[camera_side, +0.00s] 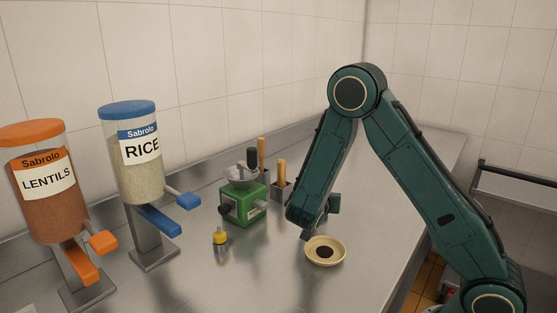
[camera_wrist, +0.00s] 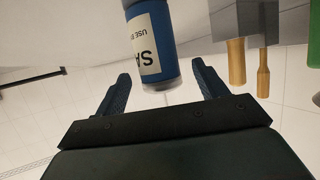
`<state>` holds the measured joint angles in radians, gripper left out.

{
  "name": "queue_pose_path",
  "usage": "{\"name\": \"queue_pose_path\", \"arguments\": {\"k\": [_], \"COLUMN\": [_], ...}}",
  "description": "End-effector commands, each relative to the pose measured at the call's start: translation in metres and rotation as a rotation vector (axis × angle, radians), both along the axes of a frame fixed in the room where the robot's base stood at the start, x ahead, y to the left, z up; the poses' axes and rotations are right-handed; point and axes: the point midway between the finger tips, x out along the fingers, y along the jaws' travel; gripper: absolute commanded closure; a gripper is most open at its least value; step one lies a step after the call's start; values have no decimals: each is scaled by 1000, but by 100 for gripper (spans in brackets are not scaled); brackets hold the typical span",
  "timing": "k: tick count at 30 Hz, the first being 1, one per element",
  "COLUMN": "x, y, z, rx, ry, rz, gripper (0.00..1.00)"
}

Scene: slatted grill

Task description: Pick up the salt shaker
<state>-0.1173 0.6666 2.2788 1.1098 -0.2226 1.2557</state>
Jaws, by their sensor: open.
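The salt shaker (camera_wrist: 152,45) is a blue cylinder with a cream label whose visible letters begin "SA". It shows upside down in the wrist view, with its grey end (camera_wrist: 157,86) toward my gripper and its other end cut off by the frame's top edge. In the side view my gripper (camera_side: 318,231) is low over the counter behind a cream bowl, mostly covered by my arm. The shaker cannot be made out there.
The cream bowl (camera_side: 341,252) has a dark centre. Rice (camera_side: 138,175) and lentils (camera_side: 50,214) dispensers stand further left by the tiled wall.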

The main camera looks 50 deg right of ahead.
Motion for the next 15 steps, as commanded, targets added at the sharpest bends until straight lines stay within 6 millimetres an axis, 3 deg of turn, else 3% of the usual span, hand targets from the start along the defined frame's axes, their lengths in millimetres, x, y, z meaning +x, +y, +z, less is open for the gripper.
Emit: {"name": "queue_pose_path", "arguments": {"k": [8,15], "x": [3,11], "y": [-6,-28], "z": [-3,-11], "rx": [1,0], "ry": [0,0], "rz": [-2,-3], "gripper": [28,28]}}
